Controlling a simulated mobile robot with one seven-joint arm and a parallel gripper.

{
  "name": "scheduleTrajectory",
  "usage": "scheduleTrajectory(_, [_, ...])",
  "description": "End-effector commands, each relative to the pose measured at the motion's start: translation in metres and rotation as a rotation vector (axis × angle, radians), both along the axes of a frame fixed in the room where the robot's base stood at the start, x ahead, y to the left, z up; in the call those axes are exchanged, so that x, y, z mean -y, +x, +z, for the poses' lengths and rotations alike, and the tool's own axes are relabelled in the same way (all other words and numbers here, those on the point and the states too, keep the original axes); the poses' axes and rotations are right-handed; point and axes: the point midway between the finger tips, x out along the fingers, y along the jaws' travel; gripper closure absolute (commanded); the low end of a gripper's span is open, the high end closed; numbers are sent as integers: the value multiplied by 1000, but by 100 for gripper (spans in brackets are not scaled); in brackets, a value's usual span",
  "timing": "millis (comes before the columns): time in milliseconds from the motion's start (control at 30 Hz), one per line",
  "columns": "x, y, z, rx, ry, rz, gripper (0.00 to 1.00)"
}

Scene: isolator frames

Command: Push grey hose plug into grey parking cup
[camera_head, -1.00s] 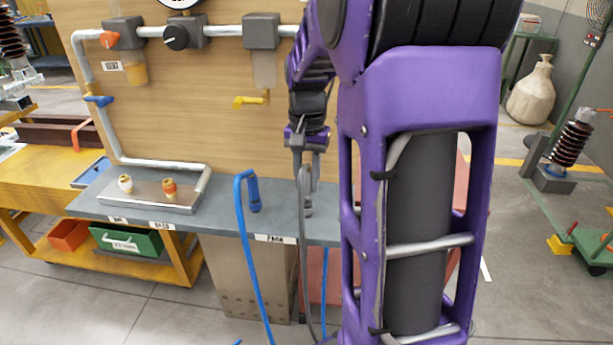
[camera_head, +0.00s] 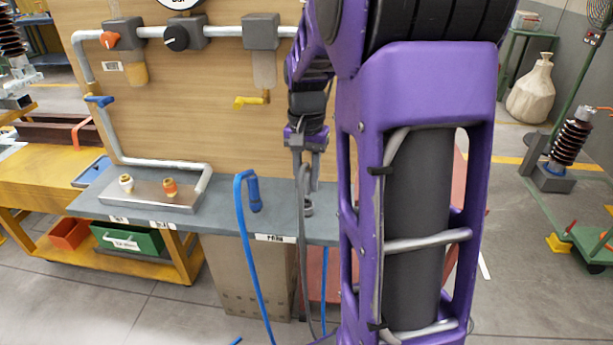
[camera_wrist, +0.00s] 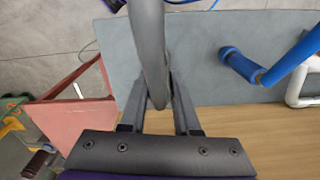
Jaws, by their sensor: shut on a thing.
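My gripper (camera_head: 306,178) is shut on the grey hose plug, with its fingers pointing down over the bench. In the wrist view the grey hose (camera_wrist: 150,45) arches between the two fingers (camera_wrist: 157,88), and the plug itself is mostly hidden by hose and fingers. The grey parking cup (camera_head: 308,208) stands on the bench near its front edge, just below and slightly right of the fingers in the head view. The plug looks apart from the cup, but the exact gap and alignment cannot be told. The cup is hidden in the wrist view.
A blue hose plug (camera_head: 254,195) stands upright on the bench (camera_head: 225,222), left of my gripper; it also shows in the wrist view (camera_wrist: 240,65). The wooden panel (camera_head: 205,90) with pipes and valves rises behind. A metal block (camera_head: 148,198) with two fittings lies left.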

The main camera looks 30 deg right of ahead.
Motion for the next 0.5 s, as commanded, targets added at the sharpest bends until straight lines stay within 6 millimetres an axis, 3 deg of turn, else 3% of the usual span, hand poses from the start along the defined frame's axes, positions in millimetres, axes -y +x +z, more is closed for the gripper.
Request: scheduleTrajectory(500, [0, 0, -4, 0, 0, 0, 100])
